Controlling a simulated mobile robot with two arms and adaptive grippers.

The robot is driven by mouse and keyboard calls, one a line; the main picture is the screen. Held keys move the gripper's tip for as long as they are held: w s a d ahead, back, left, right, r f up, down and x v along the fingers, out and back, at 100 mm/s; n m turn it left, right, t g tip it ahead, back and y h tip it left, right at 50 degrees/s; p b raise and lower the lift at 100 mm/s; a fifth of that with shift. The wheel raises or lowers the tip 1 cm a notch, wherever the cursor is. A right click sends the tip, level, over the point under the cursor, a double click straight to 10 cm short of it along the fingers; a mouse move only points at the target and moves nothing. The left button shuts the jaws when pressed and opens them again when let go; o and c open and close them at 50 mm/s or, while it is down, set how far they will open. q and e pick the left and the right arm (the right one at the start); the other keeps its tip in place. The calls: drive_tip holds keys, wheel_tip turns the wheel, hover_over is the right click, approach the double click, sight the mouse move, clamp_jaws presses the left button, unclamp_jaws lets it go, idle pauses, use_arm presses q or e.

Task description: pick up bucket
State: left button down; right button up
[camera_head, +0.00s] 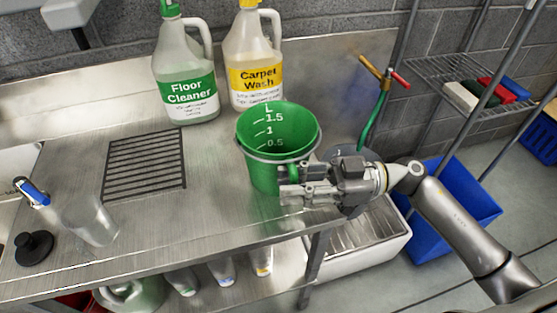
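The green bucket (262,172) stands upright on the steel counter. It has white volume marks inside, a pale band below its rim, and an open top. My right gripper (287,188) comes in from the right, with its fingers at the bucket's front right side. The fingers overlap the bucket's lower wall in the picture, and I cannot tell whether they grip it. The gripper hides part of that wall. My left gripper is not in view.
A drain grate (145,165), a clear cup (90,220) and a black plunger-like object (34,248) are left.

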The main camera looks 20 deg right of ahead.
sight(294, 177)
clamp_jaws()
drive_tip(key=shift+r, duration=0.2)
idle(0.3)
drive_tip(key=shift+r, duration=0.25)
wheel_tip(294, 177, up, 2)
drive_tip(key=shift+r, duration=0.15)
drive_tip(key=s+a+r+p, duration=0.3)
drive_tip(key=s+r+p, duration=0.1)
drive_tip(key=s+r, duration=0.1)
drive_tip(key=s+a+r+p, duration=0.2)
drive_tip(key=s+r+p, duration=0.3)
drive_tip(key=s, duration=0.2)
drive_tip(key=shift+s+a, duration=0.4)
